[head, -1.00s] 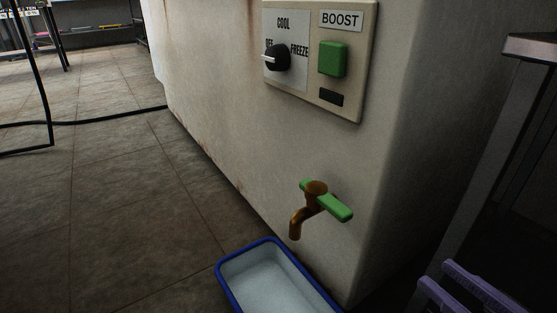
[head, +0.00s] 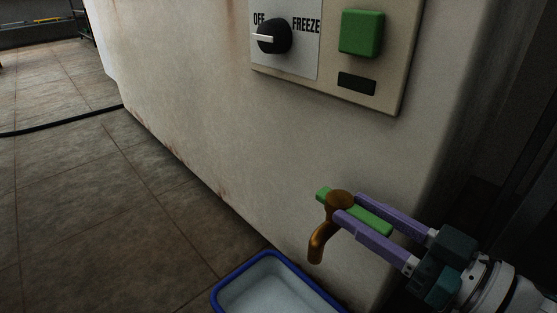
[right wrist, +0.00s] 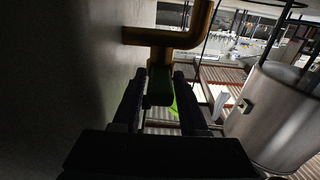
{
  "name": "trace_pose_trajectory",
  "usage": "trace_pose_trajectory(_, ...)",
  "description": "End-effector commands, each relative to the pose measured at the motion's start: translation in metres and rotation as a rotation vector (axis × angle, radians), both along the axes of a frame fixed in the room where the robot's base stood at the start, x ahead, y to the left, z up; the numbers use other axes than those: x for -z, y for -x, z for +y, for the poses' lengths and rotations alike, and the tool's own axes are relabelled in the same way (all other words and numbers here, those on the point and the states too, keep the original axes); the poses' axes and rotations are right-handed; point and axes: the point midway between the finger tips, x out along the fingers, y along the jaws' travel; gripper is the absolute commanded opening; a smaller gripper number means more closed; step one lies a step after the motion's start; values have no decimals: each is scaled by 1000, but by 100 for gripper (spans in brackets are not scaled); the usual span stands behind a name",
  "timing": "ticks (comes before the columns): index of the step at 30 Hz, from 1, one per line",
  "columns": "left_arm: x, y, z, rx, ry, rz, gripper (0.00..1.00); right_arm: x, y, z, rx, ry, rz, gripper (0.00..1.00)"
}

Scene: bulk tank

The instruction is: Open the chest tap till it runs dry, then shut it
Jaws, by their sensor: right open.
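The brass tap (head: 318,243) juts from the lower part of the white chest (head: 225,140), near its corner. Its green lever handle (head: 372,216) lies across the top of the tap. My right gripper (head: 347,207) has its purple fingers open, one on each side of the lever. I cannot tell whether they touch it. In the right wrist view the lever (right wrist: 159,87) sits between the two dark fingers, below the tap's bent spout (right wrist: 172,37). A blue-rimmed tray (head: 268,258) stands on the floor under the spout. No stream shows from the spout. My left gripper is not in view.
Above the tap is a control panel (head: 405,70) with a black knob (head: 274,37) at OFF and a green button (head: 362,34). A black cable (head: 60,124) lies on the tiled floor at left. The right wrist view shows a large metal vessel (right wrist: 275,117).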

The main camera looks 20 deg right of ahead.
Motion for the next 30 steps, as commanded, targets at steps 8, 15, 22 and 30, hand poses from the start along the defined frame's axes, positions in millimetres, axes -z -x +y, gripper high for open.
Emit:
trace_pose_trajectory(8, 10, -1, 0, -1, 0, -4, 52, 1, -21, 8, 0, 0, 1, 42)
trace_pose_trajectory(15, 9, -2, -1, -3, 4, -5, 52, 0, -21, 9, 0, 0, 1, 40)
trace_pose_trajectory(22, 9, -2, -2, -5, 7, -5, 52, 0, -20, 9, 0, 0, 1, 14)
trace_pose_trajectory(30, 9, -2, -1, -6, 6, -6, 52, 0, -20, 9, 0, 1, 2, 0)
